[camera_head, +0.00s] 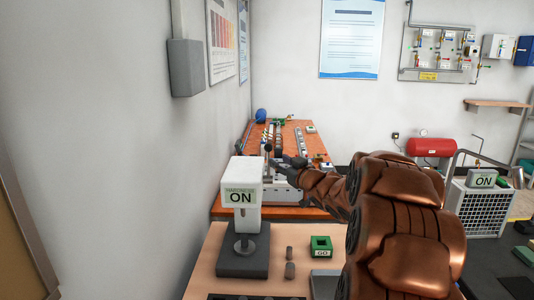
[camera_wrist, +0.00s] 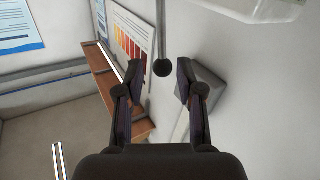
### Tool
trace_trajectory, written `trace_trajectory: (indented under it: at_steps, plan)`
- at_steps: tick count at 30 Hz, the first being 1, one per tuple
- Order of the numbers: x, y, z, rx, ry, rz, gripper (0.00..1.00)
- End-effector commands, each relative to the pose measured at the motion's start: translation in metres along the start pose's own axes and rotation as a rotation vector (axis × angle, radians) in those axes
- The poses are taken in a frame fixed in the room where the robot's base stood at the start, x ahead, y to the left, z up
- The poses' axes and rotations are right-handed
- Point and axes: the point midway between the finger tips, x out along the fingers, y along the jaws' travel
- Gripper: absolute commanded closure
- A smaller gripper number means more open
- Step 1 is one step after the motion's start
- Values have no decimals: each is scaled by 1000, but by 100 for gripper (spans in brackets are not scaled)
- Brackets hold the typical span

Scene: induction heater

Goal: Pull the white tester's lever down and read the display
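The white tester (camera_head: 246,174) stands upright on a dark base at the near table's left. My gripper (camera_head: 281,163) is beside the lever, reaching in from the right. In the wrist view my gripper (camera_wrist: 160,75) is open and empty. The lever knob (camera_wrist: 163,68) appears between its fingertips, with a gap on both sides. I cannot tell how deep the knob sits between the fingers.
The near table (camera_head: 205,275) holds small grey cylinders (camera_head: 290,270) and a green "GO" block (camera_head: 321,246). An orange-topped bench (camera_head: 310,150) with equipment is behind. A wall is close on the left, with a grey box (camera_head: 186,67).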

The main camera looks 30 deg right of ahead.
Motion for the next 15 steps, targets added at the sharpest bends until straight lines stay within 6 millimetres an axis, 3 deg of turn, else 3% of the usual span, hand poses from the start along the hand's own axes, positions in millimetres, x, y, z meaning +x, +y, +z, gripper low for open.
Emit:
trace_trajectory:
  at_steps: [15]
  plan:
    - [57, -2, -2, 1, 0, -3, 63]
